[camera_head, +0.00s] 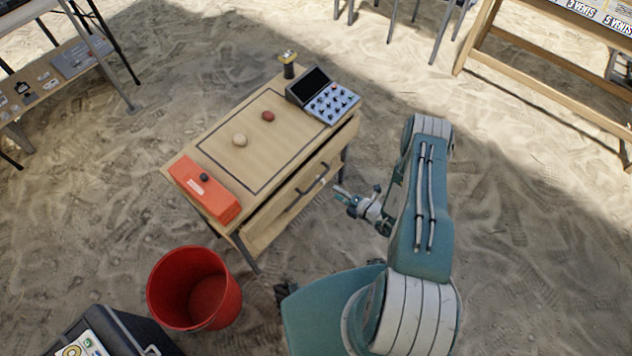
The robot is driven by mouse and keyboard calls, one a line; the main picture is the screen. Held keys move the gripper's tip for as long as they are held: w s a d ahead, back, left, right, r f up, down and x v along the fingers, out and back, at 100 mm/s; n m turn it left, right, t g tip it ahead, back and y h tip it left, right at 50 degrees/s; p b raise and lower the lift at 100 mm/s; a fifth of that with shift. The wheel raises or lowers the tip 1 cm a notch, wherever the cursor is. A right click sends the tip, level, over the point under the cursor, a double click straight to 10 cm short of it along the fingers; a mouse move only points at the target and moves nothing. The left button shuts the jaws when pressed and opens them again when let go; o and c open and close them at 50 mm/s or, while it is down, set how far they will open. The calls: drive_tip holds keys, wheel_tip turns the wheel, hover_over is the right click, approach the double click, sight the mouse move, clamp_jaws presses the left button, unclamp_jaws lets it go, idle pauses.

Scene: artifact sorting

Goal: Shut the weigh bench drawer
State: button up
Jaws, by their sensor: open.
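The weigh bench (222,138) is a small wooden table with a black outline on its top. Its drawer (275,226) is on the side facing my arm and has a dark bar handle (312,181). The drawer front stands out from the bench top's edge, with a dark gap behind it at the near end, so it looks partly open. How far it is out is hard to tell. My gripper (341,193) is open and empty, just right of the handle and apart from it. The drawer's inside is mostly hidden.
On the bench are an orange box (204,189), two stones, a keypad device (331,99) and a small dark yellow-topped item (288,66). A red bucket (192,290) and a dark case (115,335) stand at lower left. Other tables stand farther back. Sand right of my arm is clear.

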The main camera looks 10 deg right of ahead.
sight(317, 180)
drive_tip(key=x, duration=0.9)
drive_tip(key=shift+w+a, duration=0.15)
drive_tip(key=shift+a, duration=0.05)
clamp_jaws()
